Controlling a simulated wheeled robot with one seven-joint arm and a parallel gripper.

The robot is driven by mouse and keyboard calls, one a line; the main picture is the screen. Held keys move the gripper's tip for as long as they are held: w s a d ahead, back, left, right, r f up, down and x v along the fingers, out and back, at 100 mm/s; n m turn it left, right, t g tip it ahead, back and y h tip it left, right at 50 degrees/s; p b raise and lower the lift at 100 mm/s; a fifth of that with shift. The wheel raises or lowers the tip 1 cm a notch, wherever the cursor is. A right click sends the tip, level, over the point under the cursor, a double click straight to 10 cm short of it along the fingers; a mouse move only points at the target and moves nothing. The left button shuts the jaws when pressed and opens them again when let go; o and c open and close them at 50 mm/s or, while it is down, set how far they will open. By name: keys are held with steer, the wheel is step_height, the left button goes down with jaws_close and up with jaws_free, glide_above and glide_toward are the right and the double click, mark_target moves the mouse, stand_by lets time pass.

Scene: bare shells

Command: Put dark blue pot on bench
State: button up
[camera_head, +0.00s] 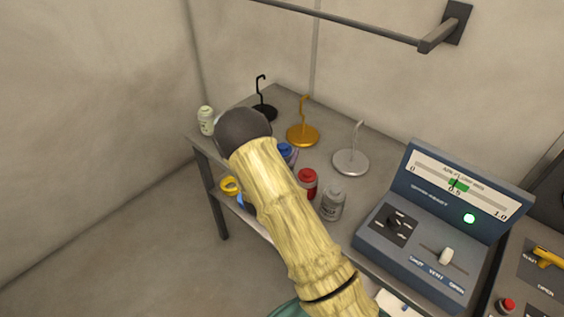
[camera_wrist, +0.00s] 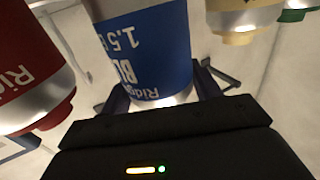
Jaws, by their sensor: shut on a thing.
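In the wrist view the dark blue pot (camera_wrist: 160,50) has a blue label with white print and stands between the fingers of my gripper (camera_wrist: 162,92), which is shut on it. The print reads upside down in this view. In the head view my gripper is hidden behind my arm. A blue-lidded pot (camera_head: 286,151) shows there on the grey bench (camera_head: 283,98), and a blue patch (camera_head: 242,203) shows lower down, under the bench top. I cannot tell which of these, if either, is the held pot.
A red pot (camera_head: 307,184), a grey pot (camera_head: 332,203) and a pale pot (camera_head: 206,120) stand on the bench with black, gold (camera_head: 302,136) and silver hook stands. A gauge console (camera_head: 430,230) is at right. In the wrist view a red pot (camera_wrist: 30,65) is close beside the blue one.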

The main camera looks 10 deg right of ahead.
steer(key=shift+f+p, duration=0.45)
steer(key=shift+f, duration=1.6)
steer(key=shift+w, duration=0.1)
steer(key=shift+f, duration=0.15)
steer(key=o, duration=0.9)
steer(key=shift+r, duration=0.25)
steer(key=b+v, duration=0.4)
steer(key=v, duration=0.8)
steer(key=shift+f, duration=0.1)
